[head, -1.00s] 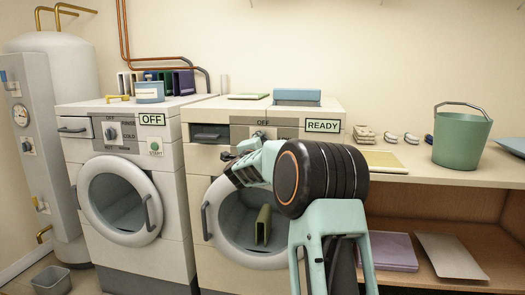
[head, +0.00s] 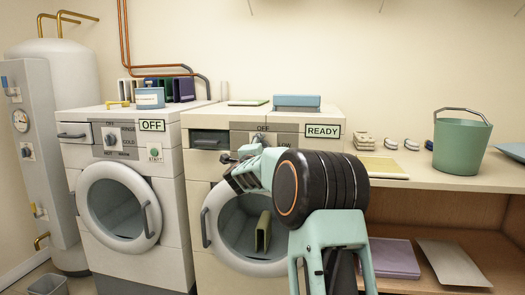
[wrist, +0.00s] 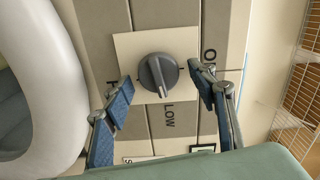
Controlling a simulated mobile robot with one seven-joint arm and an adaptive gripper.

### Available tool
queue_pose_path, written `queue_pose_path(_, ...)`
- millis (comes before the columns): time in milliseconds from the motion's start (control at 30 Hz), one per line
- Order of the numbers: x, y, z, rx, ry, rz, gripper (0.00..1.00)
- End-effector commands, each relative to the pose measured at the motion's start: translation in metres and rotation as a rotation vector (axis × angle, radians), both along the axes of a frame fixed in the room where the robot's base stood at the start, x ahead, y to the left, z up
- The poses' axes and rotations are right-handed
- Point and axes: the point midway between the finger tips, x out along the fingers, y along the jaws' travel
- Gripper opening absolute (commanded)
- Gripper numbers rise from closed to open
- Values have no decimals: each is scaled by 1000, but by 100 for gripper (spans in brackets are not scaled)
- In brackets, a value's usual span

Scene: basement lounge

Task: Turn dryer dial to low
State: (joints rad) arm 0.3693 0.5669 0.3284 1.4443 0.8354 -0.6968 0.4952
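The dryer (head: 212,172) is the white machine in the middle of the head view, with a READY display (head: 323,131). Its grey round dial (wrist: 158,75) sits on a pale square plate in the wrist view. The pale line on the dial's ridge points down in that view, toward the LOW mark (wrist: 168,115). OFF is on the right side, and another label at the left is partly hidden. My gripper (wrist: 160,80) is open, with one blue-padded finger on each side of the dial and gaps between. In the head view my gripper (head: 246,176) is in front of the panel and partly hides it.
The dryer's round door (head: 208,245) is below my gripper, with an olive item (head: 263,231) seen in it. A washer (head: 75,154) showing OFF stands at left. A wooden shelf counter (head: 415,182) with a green bucket (head: 461,144) is at right.

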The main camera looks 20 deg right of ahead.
Motion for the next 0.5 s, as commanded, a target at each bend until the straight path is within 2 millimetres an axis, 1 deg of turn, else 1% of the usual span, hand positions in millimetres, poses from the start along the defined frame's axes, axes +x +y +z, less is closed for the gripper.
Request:
queue_pose_path(300, -2, 1, 0, 0, 0, 0, 53)
queue_pose_path(433, -11, 8, 1, -1, 1, 1, 53)
queue_pose_path(500, -19, 13, 1, -2, 0, 1, 53)
